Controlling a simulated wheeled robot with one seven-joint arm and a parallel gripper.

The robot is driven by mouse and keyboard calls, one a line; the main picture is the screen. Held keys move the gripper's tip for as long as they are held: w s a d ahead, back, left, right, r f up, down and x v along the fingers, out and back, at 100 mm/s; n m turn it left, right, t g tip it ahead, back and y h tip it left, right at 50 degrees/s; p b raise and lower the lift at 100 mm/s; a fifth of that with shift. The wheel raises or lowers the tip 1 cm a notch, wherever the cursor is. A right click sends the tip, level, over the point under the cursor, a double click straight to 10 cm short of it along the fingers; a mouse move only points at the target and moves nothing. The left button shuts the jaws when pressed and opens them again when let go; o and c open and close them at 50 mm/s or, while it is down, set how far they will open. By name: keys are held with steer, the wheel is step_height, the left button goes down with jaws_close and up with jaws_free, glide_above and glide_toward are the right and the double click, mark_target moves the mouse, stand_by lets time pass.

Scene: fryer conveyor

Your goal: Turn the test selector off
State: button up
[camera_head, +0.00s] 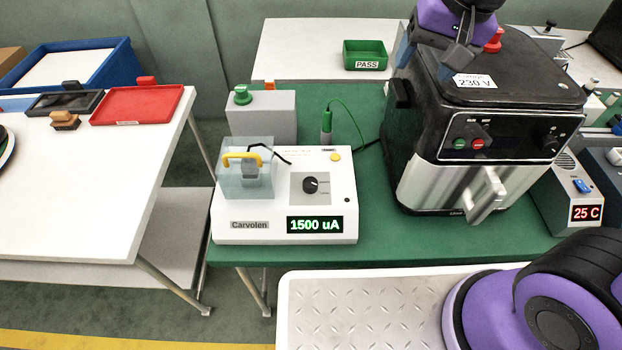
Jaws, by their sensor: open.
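The test selector (310,185) is a round black knob on a grey square plate. It sits on the top face of the white Carvolen tester (340,214). Its pointer is too small for me to read its setting surely. The tester's display (315,224) reads 1500 uA in green. My gripper (436,50) is at the top, over the back left of the black fryer, with its fingers apart. It is well to the right of the knob and farther back, not touching it. Part of the gripper is cut off by the frame's top.
A clear cover with a yellow handle (242,158) stands left of the knob. A grey box with a green button (242,95) is behind the tester. The fryer (490,125) stands close on the right. A green probe (326,125) has a cable running toward the fryer.

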steer(key=w+a+f+m+g, duration=0.1)
steer(key=w+a+f, duration=0.1)
steer(key=a+f, duration=0.7)
steer(key=m+g+h, duration=0.1)
glide_toward(311, 182)
steer(key=shift+w+a+f, duration=0.1)
steer(key=shift+a+f, duration=0.05)
steer(key=shift+f, duration=1.45)
steer(key=shift+w+a+f, duration=0.1)
steer(key=shift+a+f, duration=0.05)
steer(key=shift+f, duration=1.4)
steer(key=shift+a+f, duration=0.15)
steer(key=shift+f, duration=1.45)
steer(key=shift+c, duration=0.3)
steer(key=c, duration=0.9)
